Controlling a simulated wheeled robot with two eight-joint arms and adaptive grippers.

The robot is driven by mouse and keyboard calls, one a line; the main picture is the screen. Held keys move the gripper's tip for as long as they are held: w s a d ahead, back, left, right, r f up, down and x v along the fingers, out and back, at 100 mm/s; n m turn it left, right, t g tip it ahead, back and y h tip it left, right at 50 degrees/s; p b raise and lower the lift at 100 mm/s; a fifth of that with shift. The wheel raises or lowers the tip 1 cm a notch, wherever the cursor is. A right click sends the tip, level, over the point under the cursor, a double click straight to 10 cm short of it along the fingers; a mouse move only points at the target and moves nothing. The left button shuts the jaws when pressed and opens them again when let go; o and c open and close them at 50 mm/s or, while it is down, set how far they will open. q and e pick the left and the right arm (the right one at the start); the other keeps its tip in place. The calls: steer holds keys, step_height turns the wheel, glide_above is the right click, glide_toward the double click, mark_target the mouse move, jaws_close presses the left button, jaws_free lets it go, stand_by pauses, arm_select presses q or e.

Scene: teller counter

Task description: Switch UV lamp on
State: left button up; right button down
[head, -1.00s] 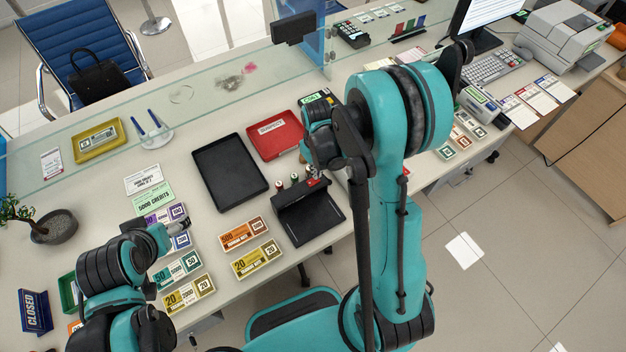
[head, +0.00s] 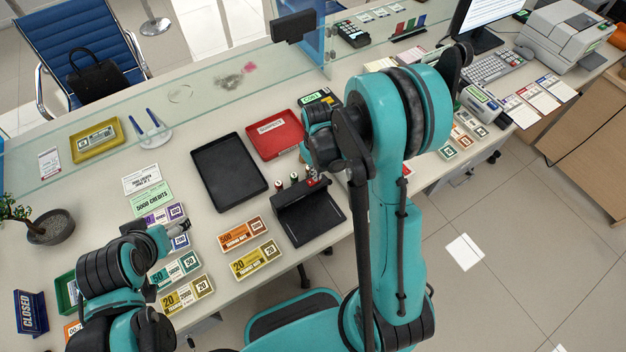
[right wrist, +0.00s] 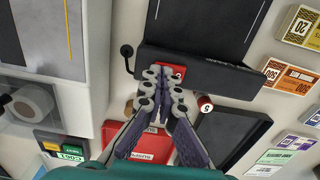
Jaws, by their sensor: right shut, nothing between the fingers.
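The UV lamp (head: 310,216) is a black unit with a dark flat plate, standing at the counter's near edge in the head view. In the right wrist view the lamp (right wrist: 205,68) fills the top middle, and its red switch (right wrist: 178,71) sits on its bar. My right gripper (right wrist: 163,76) is shut and empty, its fingertips at the red switch; I cannot tell whether they touch it. In the head view my right gripper (head: 314,181) is partly hidden by its own arm. My left gripper (head: 182,227) is over the banknote stacks at left; its jaws are too small to read.
A red tray (head: 274,135) and a black tray (head: 229,172) lie behind and left of the lamp. Small stamps (head: 293,179) stand close by its back edge. Several banknote stacks (head: 241,234) lie to the left. A glass screen (head: 110,105) runs along the counter's far side.

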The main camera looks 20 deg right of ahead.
steer(key=shift+f, duration=0.2)
steer(key=shift+r, duration=0.15)
steer(key=shift+r+p, duration=2.25)
steer(key=shift+r, duration=1.2)
steer(key=shift+r, duration=0.1)
steer(key=s+a+r+t+b, duration=0.2)
steer(key=s+r+t+b, duration=0.1)
steer(key=s+b, duration=0.2)
steer(key=s+a+r+m+t+b, duration=0.1)
steer(key=s+a+r+t+b, duration=0.2)
steer(key=s+t+b, duration=0.1)
steer(key=shift+s+r+m+b, duration=0.35)
steer(key=shift+s+b, duration=0.35)
steer(key=shift+s, duration=0.5)
